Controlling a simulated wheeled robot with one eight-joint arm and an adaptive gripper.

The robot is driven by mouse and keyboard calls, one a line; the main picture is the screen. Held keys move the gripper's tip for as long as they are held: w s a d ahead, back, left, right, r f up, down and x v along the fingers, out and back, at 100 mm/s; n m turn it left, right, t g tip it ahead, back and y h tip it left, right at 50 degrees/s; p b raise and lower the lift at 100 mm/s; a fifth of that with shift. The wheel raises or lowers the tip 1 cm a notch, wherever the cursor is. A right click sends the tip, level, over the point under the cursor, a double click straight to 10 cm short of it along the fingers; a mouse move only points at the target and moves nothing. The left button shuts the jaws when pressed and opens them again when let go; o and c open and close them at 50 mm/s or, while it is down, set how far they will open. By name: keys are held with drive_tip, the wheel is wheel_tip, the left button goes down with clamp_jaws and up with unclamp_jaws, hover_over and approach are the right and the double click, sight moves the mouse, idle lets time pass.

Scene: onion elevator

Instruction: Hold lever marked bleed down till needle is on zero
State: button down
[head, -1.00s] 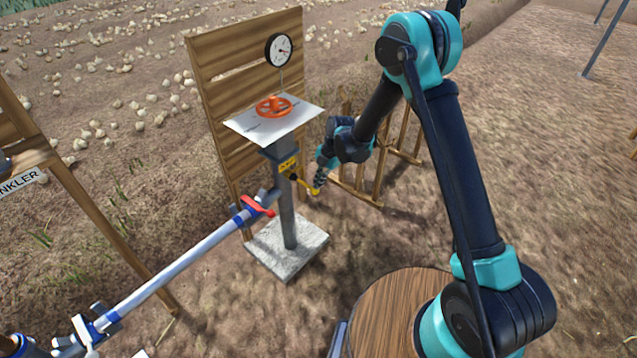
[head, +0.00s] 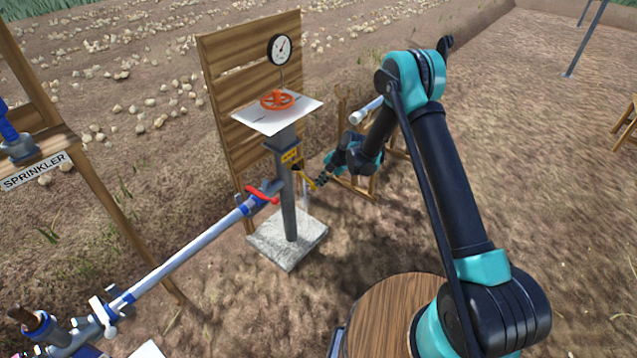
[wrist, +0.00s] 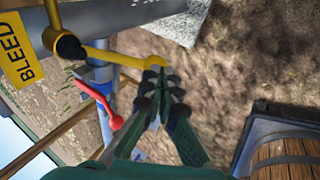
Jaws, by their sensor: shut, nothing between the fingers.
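The yellow lever (head: 308,180) sticks out from the grey post (head: 288,215), sloping down to the right, by a yellow label. In the wrist view the lever (wrist: 115,55) runs from a dark pivot to a rounded tip, and the label (wrist: 25,62) reads BLEED. My gripper (wrist: 161,78) is shut, with nothing between its fingers; its fingertips are at the lever's tip, apparently touching it. In the head view my gripper (head: 321,182) is at the lever's outer end. The round gauge (head: 280,49) has its needle pointing to the upper right; its numbers are too small to read.
An orange handwheel (head: 277,99) sits on a white plate above the post. A red handle (head: 262,195) is on the pipe (head: 185,246) left of the lever. A wooden board (head: 222,60) stands behind. Open soil lies right of the post.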

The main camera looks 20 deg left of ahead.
drive_tip(key=shift+f, duration=0.8)
drive_tip(key=shift+a+f, duration=0.1)
drive_tip(key=shift+a, duration=0.1)
idle(2.0)
